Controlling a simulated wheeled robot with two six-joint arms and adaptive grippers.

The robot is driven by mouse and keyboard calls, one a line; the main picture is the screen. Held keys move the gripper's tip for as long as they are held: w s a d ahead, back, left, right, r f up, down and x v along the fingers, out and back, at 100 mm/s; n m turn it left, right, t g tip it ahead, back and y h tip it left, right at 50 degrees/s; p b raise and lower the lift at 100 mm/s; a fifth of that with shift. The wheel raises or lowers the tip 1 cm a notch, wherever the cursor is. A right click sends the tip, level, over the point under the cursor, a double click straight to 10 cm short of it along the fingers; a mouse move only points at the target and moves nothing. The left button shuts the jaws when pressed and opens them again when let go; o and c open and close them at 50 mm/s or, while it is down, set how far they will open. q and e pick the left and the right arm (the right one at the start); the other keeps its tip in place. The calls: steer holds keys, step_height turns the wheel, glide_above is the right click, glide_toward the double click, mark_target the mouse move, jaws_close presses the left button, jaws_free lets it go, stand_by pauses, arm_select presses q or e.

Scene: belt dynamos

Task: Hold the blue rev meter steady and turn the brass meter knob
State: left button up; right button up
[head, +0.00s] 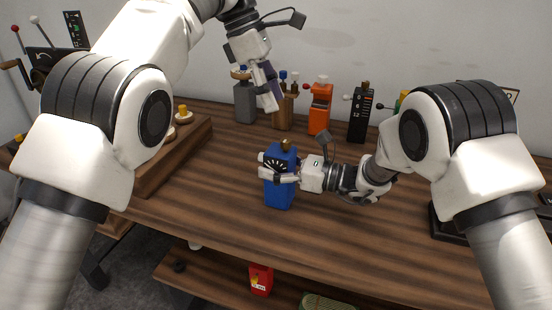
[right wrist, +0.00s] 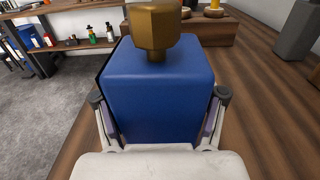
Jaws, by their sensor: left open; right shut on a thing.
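The blue rev meter (head: 279,190) stands upright on the wooden table in the head view, with a dark dial on its front. The brass meter knob (head: 286,144) sits on its top; it shows large in the right wrist view (right wrist: 154,28). My right gripper (head: 278,177) is shut on the blue rev meter from the right, its fingers along two sides of the body (right wrist: 155,95). My left gripper (head: 268,92) is open and empty, above and behind the meter, in front of the grey block. It is apart from the knob.
Behind stand a grey block (head: 245,103), a brown block (head: 283,113), an orange device (head: 320,108) and a black device (head: 360,112). A wooden rack (head: 160,168) is at left. A red container (head: 261,279) is on the lower shelf. The table around the meter is clear.

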arm_select(q)
steer(key=s+d+r+m+g+h, duration=0.2)
steer(key=d+r+m+g+h, duration=0.15)
steer(key=r+h, duration=0.2)
steer(key=w+a+f+g+h, duration=0.2)
steer(key=w+a+f+h, duration=0.45)
steer(key=a+f, duration=0.35)
steer(key=n+h, duration=0.1)
glide_toward(287, 140)
steer(key=x, duration=0.6)
steer(key=f+x, duration=0.1)
steer(key=x, duration=0.3)
steer(key=shift+r, duration=0.1)
steer(key=shift+c, duration=0.3)
